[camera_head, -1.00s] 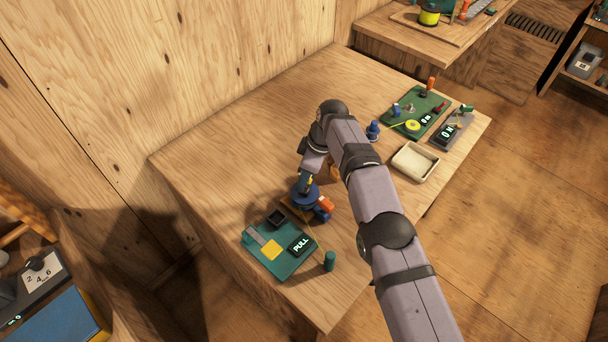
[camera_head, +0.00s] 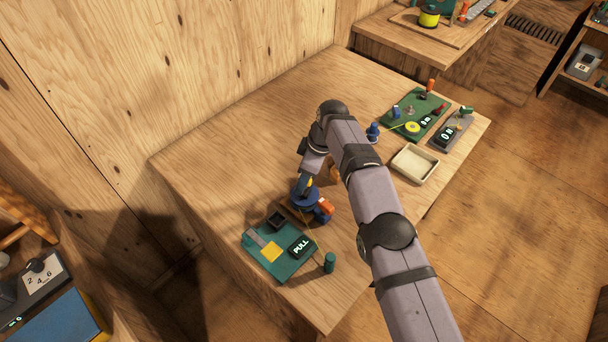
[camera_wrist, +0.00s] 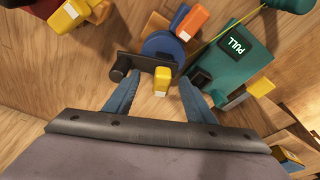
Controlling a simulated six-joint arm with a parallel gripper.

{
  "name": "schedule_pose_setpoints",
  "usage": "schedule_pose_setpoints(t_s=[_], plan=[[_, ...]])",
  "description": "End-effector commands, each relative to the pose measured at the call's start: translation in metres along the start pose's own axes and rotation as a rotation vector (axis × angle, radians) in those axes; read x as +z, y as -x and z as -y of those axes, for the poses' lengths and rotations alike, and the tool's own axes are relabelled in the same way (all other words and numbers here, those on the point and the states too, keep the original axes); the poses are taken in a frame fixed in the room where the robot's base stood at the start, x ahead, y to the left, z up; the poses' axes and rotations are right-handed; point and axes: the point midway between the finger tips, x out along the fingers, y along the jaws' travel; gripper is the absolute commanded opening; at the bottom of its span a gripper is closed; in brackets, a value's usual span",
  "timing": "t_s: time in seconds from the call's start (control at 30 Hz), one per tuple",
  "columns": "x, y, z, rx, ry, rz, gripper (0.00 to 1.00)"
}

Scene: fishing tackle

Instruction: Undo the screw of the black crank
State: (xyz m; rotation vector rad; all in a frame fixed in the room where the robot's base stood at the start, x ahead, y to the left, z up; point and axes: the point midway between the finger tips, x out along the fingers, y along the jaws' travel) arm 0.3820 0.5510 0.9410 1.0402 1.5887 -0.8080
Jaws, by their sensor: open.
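The black crank (camera_wrist: 142,62) lies in front of the blue reel disc (camera_wrist: 163,44) in the wrist view, with a round black knob at its left end. A yellow screw-like piece (camera_wrist: 162,76) with a pale face sits by the crank's right part. My gripper (camera_wrist: 158,84) is open. Its blue fingers are on either side of the yellow piece, with a visible gap to each. In the head view my gripper (camera_head: 304,186) is over the blue reel (camera_head: 304,202), and the crank is hard to make out.
A green board with a PULL display (camera_head: 300,247) stands beside the reel, and a green cylinder (camera_head: 329,262) is in front of it. A cream tray (camera_head: 415,163) and another green board (camera_head: 404,128) are farther right. The table's left back area is clear.

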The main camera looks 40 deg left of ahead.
Motion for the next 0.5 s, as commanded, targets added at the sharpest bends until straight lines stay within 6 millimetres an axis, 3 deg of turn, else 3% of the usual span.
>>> schedule_pose_setpoints(t_s=[0.5], plan=[[-0.012, 0.049, 0.0, 0.0, 0.0, 0.0, 0.5]])
